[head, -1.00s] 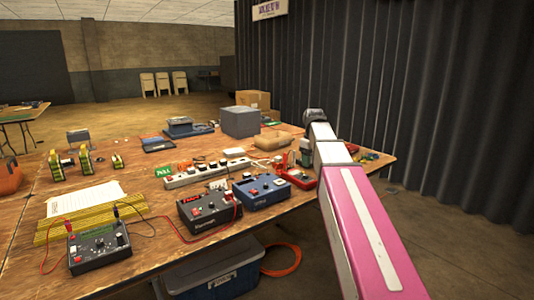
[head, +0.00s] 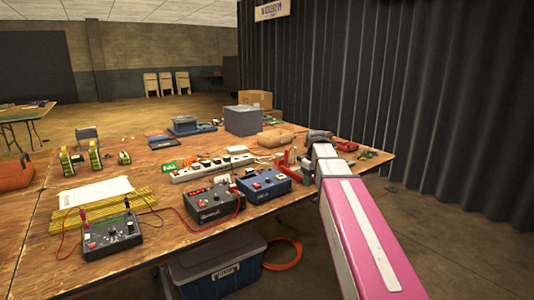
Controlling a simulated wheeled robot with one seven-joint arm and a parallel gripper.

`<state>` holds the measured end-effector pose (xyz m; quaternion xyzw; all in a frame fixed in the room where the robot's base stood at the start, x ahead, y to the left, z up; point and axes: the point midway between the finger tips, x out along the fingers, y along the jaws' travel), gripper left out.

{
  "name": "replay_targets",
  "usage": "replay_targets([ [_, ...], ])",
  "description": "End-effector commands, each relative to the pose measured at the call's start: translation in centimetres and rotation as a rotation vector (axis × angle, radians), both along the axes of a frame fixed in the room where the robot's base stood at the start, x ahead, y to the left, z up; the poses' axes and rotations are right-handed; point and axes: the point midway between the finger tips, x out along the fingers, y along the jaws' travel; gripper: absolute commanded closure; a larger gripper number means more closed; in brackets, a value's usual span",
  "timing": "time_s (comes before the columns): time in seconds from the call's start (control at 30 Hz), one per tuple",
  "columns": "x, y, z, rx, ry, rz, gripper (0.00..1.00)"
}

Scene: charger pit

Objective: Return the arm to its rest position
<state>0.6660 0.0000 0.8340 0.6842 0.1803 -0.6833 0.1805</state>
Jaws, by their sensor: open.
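My arm reaches from the lower right over the right part of the wooden table (head: 130,270) in the head view. Its pink and white links end in a dark joint above the table's far right part. I cannot make out my gripper or its fingers; they seem hidden behind or beyond the arm. No held object shows.
Near the arm are a blue box with knobs (head: 263,186), a black box (head: 212,205), a power strip (head: 212,168) and small red items. A meter (head: 112,237) with leads stands front left. A blue bin (head: 215,270) is below. A dark curtain (head: 450,110) hangs right.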

Motion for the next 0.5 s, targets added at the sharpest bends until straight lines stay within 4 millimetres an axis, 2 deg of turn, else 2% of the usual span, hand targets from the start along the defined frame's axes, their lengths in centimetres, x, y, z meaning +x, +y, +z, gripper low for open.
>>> replay_targets([
  [0.27, -4.4, 0.0, -8.4, 0.000, 0.004, -0.130, 0.47],
  [0.5, -9.3, 0.0, -15.8, 0.000, 0.002, -0.268, 0.47],
])
